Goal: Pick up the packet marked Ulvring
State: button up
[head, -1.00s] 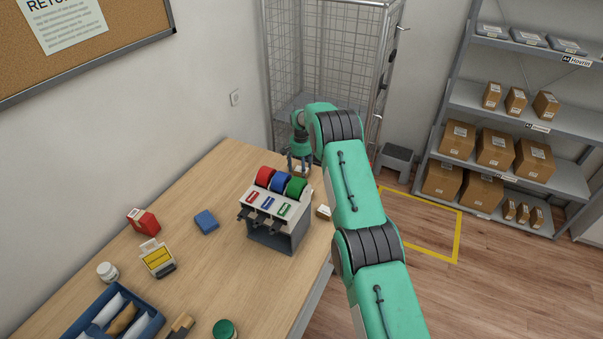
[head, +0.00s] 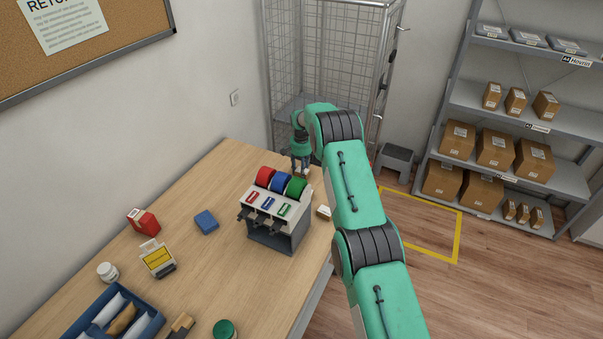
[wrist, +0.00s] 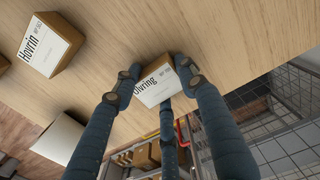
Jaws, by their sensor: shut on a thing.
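The packet marked Ulvring (wrist: 153,84) is a small brown box with a white label, held between the fingers of my gripper (wrist: 160,90) in the wrist view. The counter top lies close behind it; I cannot tell whether the packet touches it. In the head view my gripper (head: 300,165) is at the far end of the counter, behind the tape dispenser, and the packet is mostly hidden there.
A packet marked Hovrin (wrist: 50,42) lies on the counter beside the held one. The tape dispenser (head: 279,232) with red, blue and green rolls stands close in front of my gripper. A wire cage trolley (head: 330,60) stands behind the counter's far end.

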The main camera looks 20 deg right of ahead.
notch_tip(320, 180, up, 10)
dwell(0.9)
